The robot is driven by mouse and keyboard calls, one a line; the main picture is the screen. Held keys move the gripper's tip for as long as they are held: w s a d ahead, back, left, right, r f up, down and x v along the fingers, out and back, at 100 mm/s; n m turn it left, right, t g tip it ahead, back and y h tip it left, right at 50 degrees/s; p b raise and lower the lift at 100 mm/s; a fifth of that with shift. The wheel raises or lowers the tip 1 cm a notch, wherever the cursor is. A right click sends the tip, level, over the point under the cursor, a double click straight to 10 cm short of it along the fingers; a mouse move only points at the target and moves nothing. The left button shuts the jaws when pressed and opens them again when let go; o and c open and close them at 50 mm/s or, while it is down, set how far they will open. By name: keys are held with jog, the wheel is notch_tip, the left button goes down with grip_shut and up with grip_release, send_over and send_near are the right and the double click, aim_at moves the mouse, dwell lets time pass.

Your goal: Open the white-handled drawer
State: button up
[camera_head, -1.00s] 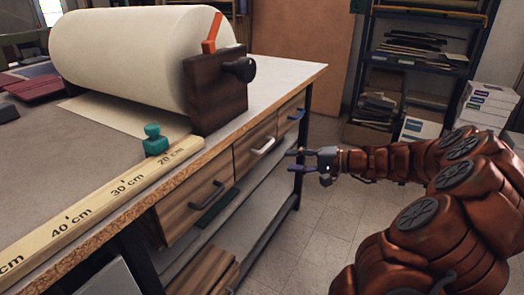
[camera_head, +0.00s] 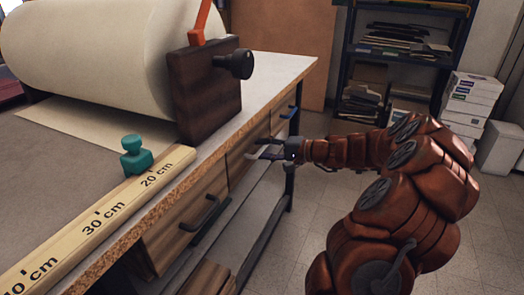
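The white-handled drawer (camera_head: 236,164) is the middle one of three wooden drawers under the tabletop, and it looks shut. Its white handle (camera_head: 251,155) shows only as a small pale piece at the fingertips; the rest is hidden or too small to make out. My gripper (camera_head: 262,150) is in front of this drawer, with its fingers pointing left at the handle. The two fingers are apart, one above the other. I cannot tell whether they touch the handle or stand around it.
A drawer with a black handle (camera_head: 206,213) is nearer, and one with a blue handle (camera_head: 289,112) is farther. A paper roll (camera_head: 90,50), a green stamp-like object (camera_head: 136,155) and a ruler (camera_head: 105,215) are on the table.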

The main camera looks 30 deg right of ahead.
jog(key=shift+w+a+f, duration=0.1)
jog(key=shift+w+a, duration=0.2)
jog(key=shift+w, duration=0.15)
grip_shut()
dwell(0.5)
